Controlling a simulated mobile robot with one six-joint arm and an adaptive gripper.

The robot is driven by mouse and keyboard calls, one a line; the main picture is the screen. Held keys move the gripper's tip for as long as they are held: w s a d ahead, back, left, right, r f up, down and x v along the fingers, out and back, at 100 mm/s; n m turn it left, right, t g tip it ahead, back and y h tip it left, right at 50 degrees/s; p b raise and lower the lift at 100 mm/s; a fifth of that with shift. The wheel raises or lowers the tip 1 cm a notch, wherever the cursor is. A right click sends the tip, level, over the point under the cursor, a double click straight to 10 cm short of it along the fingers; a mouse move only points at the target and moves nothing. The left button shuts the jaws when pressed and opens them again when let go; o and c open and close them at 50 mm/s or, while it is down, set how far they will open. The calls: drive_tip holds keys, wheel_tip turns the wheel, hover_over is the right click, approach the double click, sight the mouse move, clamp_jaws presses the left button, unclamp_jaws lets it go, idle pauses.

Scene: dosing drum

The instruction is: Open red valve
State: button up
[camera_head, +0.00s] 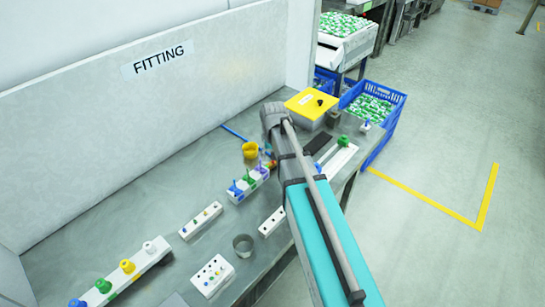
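A white valve block (240,191) stands on the grey bench, with blue, green and purple handles along it. At its far right end a small red part (272,164) shows close beside my arm; it is too small to tell whether it is the red valve's handle or how it is turned. My teal and grey arm reaches over the bench from the lower right, its far end above the bench to the right of the yellow cup. My gripper cannot be made out; its fingers are hidden or too small to see.
A yellow cup (250,150) stands behind the block. A knob strip (121,275), a socket block (213,276) and a metal cup (243,245) are in front. A yellow-lidded box (311,103) and a blue crate (395,97) lie beyond. The floor at right is free.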

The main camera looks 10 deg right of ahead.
drive_tip(key=shift+r+n+p, duration=0.55)
drive_tip(key=shift+r+n, duration=0.05)
drive_tip(key=shift+r, duration=0.1)
wheel_tip(320, 180, up, 12)
drive_tip(key=n+p, duration=1.2)
drive_tip(key=n, duration=0.4)
drive_tip(key=shift+w, duration=0.25)
wheel_tip(320, 180, down, 14)
drive_tip(key=b, duration=1.3)
drive_tip(key=shift+r+b, duration=0.2)
drive_tip(key=shift+b, duration=0.1)
